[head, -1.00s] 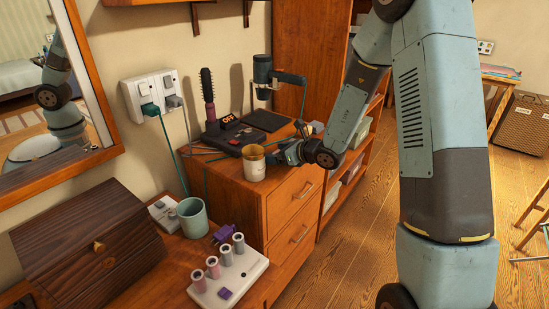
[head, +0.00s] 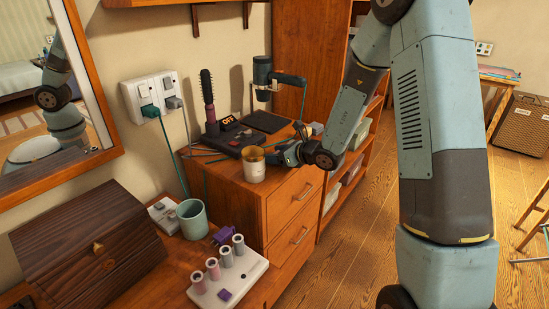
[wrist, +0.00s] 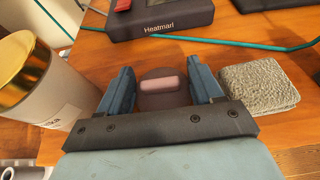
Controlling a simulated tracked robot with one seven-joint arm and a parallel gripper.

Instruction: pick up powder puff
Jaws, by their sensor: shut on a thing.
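The powder puff (wrist: 164,99) is a brown, round-edged pad with a pale pink band across its top. In the wrist view it sits between the two blue fingers of my gripper (wrist: 165,78), which is shut on it. Its lower part is hidden behind the gripper's dark front bar. In the head view my gripper (head: 285,153) is low over the drawer cabinet, beside the gold-rimmed jar (head: 253,165). The puff cannot be made out there. I cannot tell whether it touches the cabinet top.
The jar, with a gold top, stands close left of my fingers in the wrist view (wrist: 30,80). A grey textured block (wrist: 259,83) lies close on the right. A dark box marked "Heatmari" (wrist: 160,18) and a teal cable (wrist: 225,43) lie beyond.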

